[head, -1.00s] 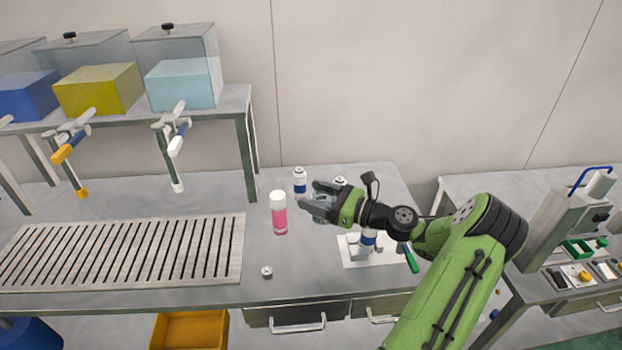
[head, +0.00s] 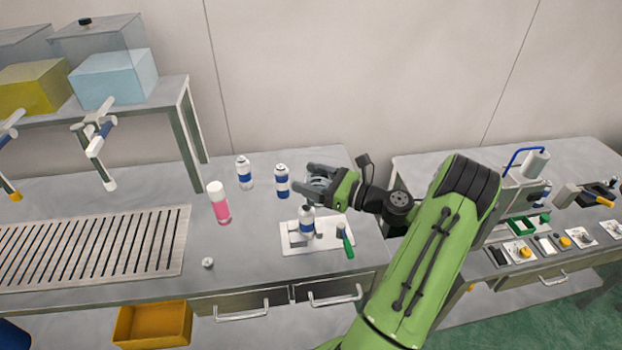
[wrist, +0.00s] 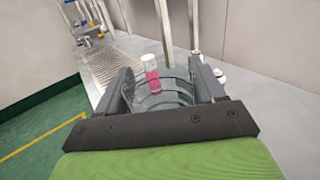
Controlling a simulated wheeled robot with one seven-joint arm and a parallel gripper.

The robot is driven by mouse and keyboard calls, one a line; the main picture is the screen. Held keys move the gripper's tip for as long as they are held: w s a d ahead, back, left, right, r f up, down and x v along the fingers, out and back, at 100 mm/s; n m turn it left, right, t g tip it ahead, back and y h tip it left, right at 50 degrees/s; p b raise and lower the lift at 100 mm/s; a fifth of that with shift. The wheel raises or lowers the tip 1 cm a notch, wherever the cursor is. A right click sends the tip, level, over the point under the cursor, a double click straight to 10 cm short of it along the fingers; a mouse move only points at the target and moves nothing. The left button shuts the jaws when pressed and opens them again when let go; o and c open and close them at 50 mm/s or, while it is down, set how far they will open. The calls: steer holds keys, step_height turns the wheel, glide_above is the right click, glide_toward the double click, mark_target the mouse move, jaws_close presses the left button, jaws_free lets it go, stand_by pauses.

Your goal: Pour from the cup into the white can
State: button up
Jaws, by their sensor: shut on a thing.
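My gripper (head: 306,180) is shut on a clear cup (head: 319,184), which also shows between the fingers in the wrist view (wrist: 172,93). I cannot tell how full the cup is. A white can (head: 307,224) with a blue band stands upright on a white plate (head: 290,243). The gripper and cup are just above and behind its top in the head view. I cannot tell the exact gap between cup and can.
A pink bottle with a white cap (head: 221,207) stands left of the cans. A green-handled tool (head: 346,244) is at the plate's right side. A small metal piece (head: 207,263) lies near the front edge. A slotted grate (head: 100,250) covers the table's left.

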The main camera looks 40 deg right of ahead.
steer(key=shift+f+b, duration=1.5)
steer(key=shift+b, duration=0.05)
steer(key=shift+r+g+p, duration=0.4)
steer(key=shift+g+p, duration=0.1)
steer(key=shift+p, duration=0.35)
steer(key=shift+s+r+g+h+p, duration=0.15)
steer(key=shift+g+h+p, duration=0.55)
steer(key=shift+g, duration=0.4)
steer(key=shift+f+m, duration=0.3)
steer(key=shift+f, duration=0.05)
steer(key=shift+s+d+p, duration=0.1)
steer(key=shift+p, duration=0.4)
steer(key=shift+f+g+p, duration=0.2)
steer(key=shift+g+p, duration=0.1)
steer(key=shift+p, duration=0.3)
steer(key=shift+f+g+p, duration=0.35)
steer(key=shift+g+p, duration=0.05)
steer(key=shift+p, duration=0.35)
steer(key=shift+f, duration=0.35)
